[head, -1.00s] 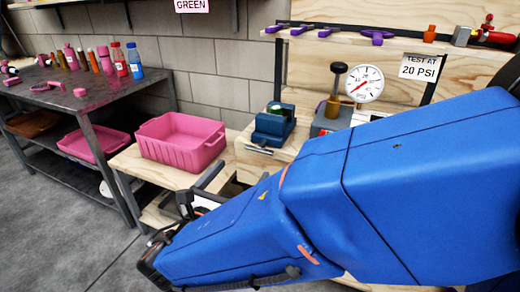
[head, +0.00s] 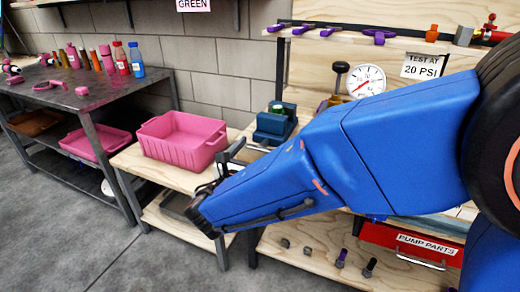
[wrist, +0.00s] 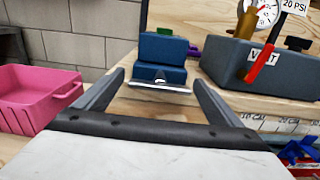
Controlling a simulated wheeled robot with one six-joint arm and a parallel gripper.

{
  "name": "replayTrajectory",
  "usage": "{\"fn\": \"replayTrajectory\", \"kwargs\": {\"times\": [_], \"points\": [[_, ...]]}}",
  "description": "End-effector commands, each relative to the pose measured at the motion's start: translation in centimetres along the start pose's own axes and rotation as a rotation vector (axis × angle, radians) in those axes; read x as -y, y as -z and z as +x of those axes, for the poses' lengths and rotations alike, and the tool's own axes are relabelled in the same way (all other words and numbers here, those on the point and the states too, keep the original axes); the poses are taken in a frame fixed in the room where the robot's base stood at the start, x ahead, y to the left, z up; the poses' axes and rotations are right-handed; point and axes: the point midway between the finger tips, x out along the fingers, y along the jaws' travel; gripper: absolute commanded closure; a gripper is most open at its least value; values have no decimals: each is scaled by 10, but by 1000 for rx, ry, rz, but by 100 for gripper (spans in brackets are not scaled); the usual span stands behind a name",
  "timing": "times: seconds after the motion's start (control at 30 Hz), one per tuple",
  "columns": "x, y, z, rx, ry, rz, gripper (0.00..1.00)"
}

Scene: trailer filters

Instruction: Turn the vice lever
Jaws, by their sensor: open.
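The blue vice (head: 276,126) stands on the wooden bench behind my gripper in the head view. In the wrist view the vice (wrist: 162,58) is ahead, between and beyond the fingers, with a green piece (wrist: 165,31) at its top. Its lever is a silver bar (wrist: 158,87) lying roughly level across the front, and the bar also shows in the head view (head: 258,148). My gripper (wrist: 158,92) is open and empty. Its fingers point at the vice, one to each side of the lever. I cannot tell how far short of the lever the tips are.
A pink bin (head: 182,140) stands on the bench left of the vice. A dark box with a red lever tagged "VENT" (wrist: 262,58) stands close on the right. A gauge (head: 366,81) is behind it. Small parts lie on the lower shelf (head: 310,265).

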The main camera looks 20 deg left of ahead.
Motion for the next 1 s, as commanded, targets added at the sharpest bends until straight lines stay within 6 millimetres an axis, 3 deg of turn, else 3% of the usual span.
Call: {"fn": "replayTrajectory", "kwargs": {"times": [0.23, 0.4, 0.77, 1.0], "points": [[0, 0, 0, 0, 0, 0, 13], [0, 0, 0, 0, 0, 0, 52], [0, 0, 0, 0, 0, 42, 52], [0, 0, 0, 0, 0, 184, 52]]}}
